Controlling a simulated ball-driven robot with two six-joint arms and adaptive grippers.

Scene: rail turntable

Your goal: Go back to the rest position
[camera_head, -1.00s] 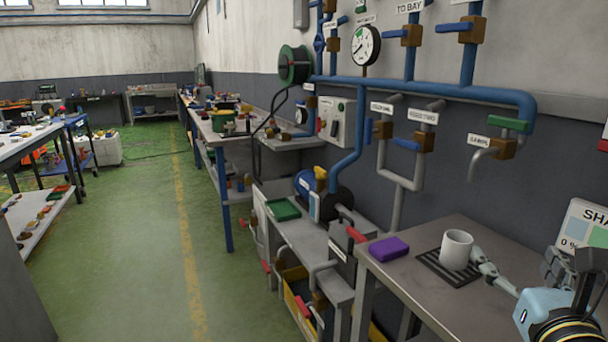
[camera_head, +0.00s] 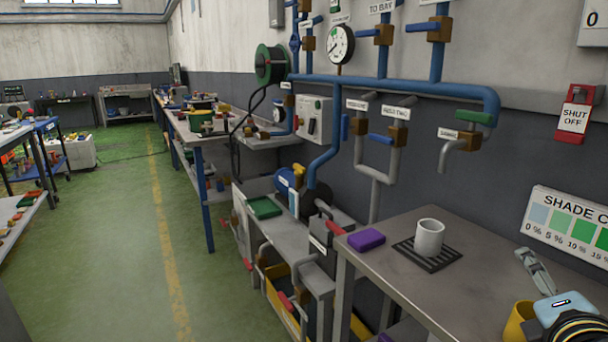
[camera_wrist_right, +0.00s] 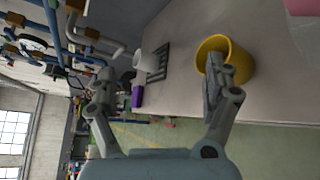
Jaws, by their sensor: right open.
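My right gripper (camera_head: 536,270) shows at the lower right of the head view, above the grey table, clear of the white mug. In the right wrist view its two fingers (camera_wrist_right: 160,90) are spread wide with nothing between them. The white mug (camera_head: 429,238) stands upright on a dark slatted mat (camera_head: 442,262) on the table. The mug (camera_wrist_right: 142,60) also shows beyond the fingers in the wrist view. My left gripper is not in view.
A yellow cup (camera_head: 517,322) stands close to my right gripper, partly hidden by it in the head view. A purple block (camera_head: 366,240) lies left of the mat on the grey table (camera_head: 480,235). Pipes (camera_head: 400,84) and a shade chart (camera_head: 570,228) are on the wall.

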